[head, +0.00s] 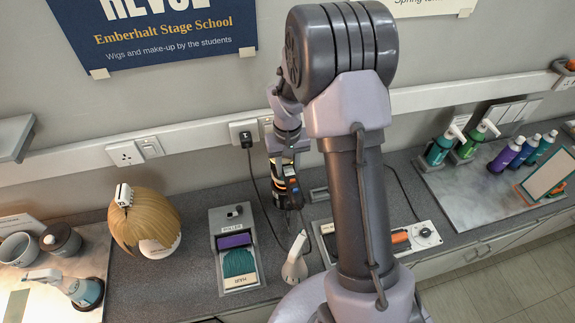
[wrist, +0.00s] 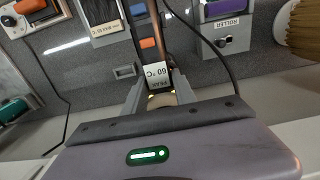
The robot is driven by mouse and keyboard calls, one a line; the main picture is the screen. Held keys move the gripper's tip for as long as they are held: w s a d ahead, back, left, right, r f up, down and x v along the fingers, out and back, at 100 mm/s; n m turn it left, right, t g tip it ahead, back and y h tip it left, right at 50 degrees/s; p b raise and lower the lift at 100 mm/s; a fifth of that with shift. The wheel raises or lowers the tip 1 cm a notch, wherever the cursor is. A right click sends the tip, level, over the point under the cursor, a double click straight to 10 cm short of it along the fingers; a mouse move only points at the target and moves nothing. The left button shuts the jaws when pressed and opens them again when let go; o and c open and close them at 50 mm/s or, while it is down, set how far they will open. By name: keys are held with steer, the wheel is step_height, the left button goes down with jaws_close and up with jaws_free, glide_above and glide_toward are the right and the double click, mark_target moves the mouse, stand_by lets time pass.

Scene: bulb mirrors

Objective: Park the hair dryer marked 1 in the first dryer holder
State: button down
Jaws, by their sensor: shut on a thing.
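In the wrist view the dryer's handle (wrist: 152,42) runs up between the fingers of my gripper (wrist: 160,98) and bears a white "60 °C" label. Its nozzle end and any number 1 are not readable. A black cord loops from it. I cannot clearly identify the first dryer holder in either view. My arm hides part of the counter in the head view.
A blond wig (head: 150,220) is further left. A white panel with a knob (head: 425,233) and several bottles (head: 507,153) lie right. A socket (head: 243,131) is on the wall.

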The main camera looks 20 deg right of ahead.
steer(key=shift+f+b, duration=1.8)
steer(key=shift+f, duration=0.5)
steer(key=shift+c, duration=2.2)
jaws_free()
step_height(320, 180, up, 8)
steer(key=p, duration=0.6)
